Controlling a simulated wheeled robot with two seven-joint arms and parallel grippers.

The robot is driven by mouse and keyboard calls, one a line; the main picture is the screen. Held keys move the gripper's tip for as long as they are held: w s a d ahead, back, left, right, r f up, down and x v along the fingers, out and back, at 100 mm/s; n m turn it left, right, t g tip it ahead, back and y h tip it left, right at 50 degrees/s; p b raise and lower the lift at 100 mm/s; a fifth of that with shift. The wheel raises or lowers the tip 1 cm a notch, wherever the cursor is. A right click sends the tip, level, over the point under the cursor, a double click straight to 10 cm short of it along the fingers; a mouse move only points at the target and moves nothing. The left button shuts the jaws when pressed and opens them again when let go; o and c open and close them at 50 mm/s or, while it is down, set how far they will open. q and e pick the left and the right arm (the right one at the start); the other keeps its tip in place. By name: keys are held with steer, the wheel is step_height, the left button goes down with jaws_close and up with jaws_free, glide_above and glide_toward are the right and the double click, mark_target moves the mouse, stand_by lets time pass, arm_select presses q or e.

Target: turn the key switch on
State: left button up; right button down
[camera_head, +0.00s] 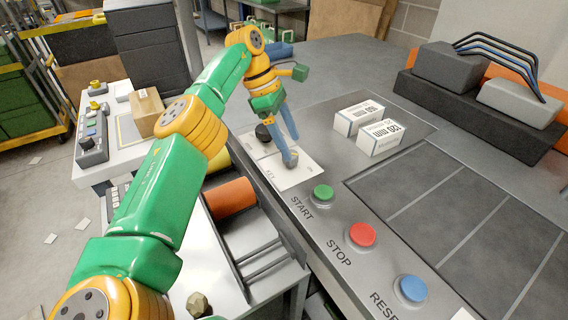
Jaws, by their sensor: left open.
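A white plate (296,175) lies on the grey console top, left of the middle of the view. A small grey, round-topped part (291,159), which looks like the key switch, stands on this plate. A black knob (263,133) stands farther back on the same panel. My left gripper (291,147) points down over the plate, its blue fingers apart and their tips right at the grey part. The fingers partly hide it, so I cannot tell whether they touch it or which way the switch is turned. My right gripper is out of view.
Green START (322,193), red STOP (362,235) and blue RESET (411,289) buttons line the console's near edge. Two white boxes (379,139) stand right of the gripper. A dark rack with grey blocks (447,68) is at the back right. Empty grey trays fill the right.

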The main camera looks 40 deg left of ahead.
arm_select(q)
steer(key=shift+s+d+r+b, duration=0.1)
steer(key=shift+s+d+b, duration=0.2)
steer(key=shift+s+b, duration=0.45)
steer(key=s+d+r, duration=0.6)
steer(key=s+r, duration=0.2)
steer(key=s, duration=0.1)
steer(key=shift+s+b, duration=0.2)
steer(key=shift+b, duration=0.2)
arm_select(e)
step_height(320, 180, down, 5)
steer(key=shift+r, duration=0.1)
